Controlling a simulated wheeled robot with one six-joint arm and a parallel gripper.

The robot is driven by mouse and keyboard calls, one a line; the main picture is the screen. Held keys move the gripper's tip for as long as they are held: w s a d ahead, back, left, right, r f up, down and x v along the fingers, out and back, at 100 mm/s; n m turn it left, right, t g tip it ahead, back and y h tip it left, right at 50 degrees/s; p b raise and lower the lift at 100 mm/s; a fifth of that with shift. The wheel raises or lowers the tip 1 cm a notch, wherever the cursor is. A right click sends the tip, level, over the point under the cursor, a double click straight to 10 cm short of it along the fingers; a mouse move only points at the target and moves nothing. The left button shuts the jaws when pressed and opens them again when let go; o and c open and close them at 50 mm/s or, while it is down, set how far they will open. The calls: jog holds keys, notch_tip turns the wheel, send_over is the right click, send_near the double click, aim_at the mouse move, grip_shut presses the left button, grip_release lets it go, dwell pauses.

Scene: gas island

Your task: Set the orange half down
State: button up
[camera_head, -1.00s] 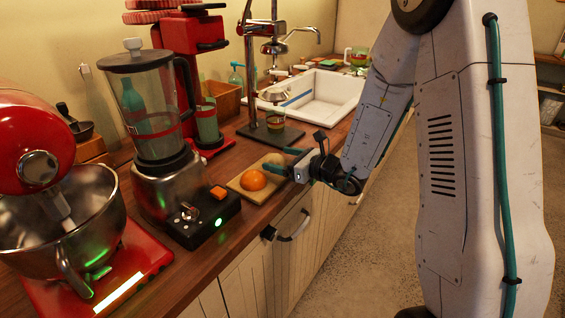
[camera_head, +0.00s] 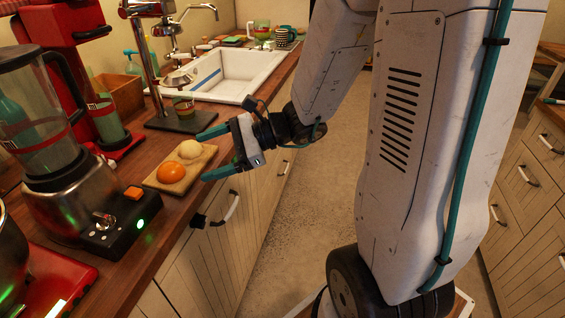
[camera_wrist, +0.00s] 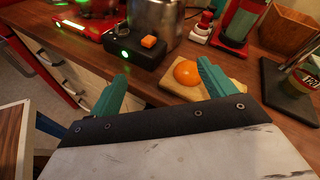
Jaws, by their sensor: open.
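An orange half (camera_head: 171,172) lies on a small wooden board (camera_head: 150,182) on the counter; its round orange side shows. It also appears in the wrist view (camera_wrist: 186,72), just left of one finger. A pale, rounded piece (camera_head: 189,147) sits beside it on the board; I cannot tell exactly what it is. My gripper (camera_head: 203,156) is open and empty, at the right edge of the board with its teal fingers apart. In the wrist view my gripper (camera_wrist: 163,72) has nothing between its fingers, and one finger hides part of the board.
A blender (camera_head: 68,185) with its control box (camera_head: 115,226) stands left of the board. Behind are a red machine (camera_head: 62,62) and a dark stand (camera_head: 185,121) with a glass (camera_head: 183,107). A white sink (camera_head: 215,75) lies farther back. Open floor (camera_head: 290,235) is to the right.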

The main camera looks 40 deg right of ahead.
jog(key=s+a+r+n+g+h, duration=0.1)
jog(key=s+a+n+g+h, duration=0.15)
jog(key=s+n, duration=0.3)
jog(key=s+a+r+n+g+h, duration=0.1)
jog(key=s+a+r+n+g, duration=0.1)
jog(key=s+n+g, duration=0.4)
jog(key=s+d+r+n+t+h, duration=0.2)
jog(key=s+d+n+t+h, duration=0.1)
jog(key=s+d+n+h, duration=0.5)
jog(key=shift+s+d+r+h, duration=0.4)
jog(key=shift+s+d+h, duration=0.25)
jog(key=shift+d, duration=0.4)
